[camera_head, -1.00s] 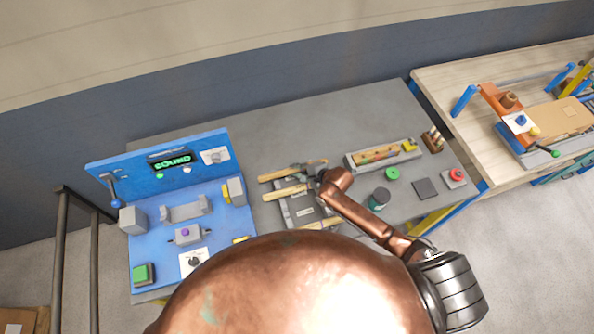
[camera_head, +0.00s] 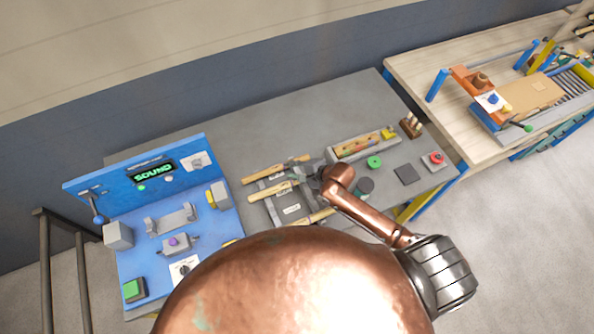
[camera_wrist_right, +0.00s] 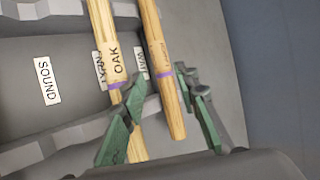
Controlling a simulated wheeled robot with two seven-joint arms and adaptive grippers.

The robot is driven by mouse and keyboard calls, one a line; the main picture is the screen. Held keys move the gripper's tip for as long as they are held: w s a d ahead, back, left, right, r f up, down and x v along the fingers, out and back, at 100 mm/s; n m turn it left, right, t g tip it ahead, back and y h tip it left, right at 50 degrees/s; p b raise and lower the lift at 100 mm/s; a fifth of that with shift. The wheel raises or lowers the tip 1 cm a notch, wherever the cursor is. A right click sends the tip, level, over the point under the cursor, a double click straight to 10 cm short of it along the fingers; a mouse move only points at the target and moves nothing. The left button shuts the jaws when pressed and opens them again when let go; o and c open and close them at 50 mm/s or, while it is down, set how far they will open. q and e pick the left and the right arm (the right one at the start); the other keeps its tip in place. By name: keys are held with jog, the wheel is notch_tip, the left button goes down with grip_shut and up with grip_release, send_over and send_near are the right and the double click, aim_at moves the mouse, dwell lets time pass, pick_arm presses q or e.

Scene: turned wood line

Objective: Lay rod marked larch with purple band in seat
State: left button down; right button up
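Several light wood rods lie across a grey rack (camera_head: 292,209). A grey cradle (camera_head: 172,219), seemingly the seat, is empty on the blue station. My left gripper is not in view.
The blue station (camera_head: 140,180) has a display reading SOUND, a lever and a green button (camera_head: 133,289). Right of the rack are a tray (camera_head: 358,144), a green disc (camera_head: 375,162), a dark pad (camera_head: 406,174) and a red button (camera_head: 436,158). My copper body hides the near table.

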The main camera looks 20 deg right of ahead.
jog(key=shift+v, duration=1.8)
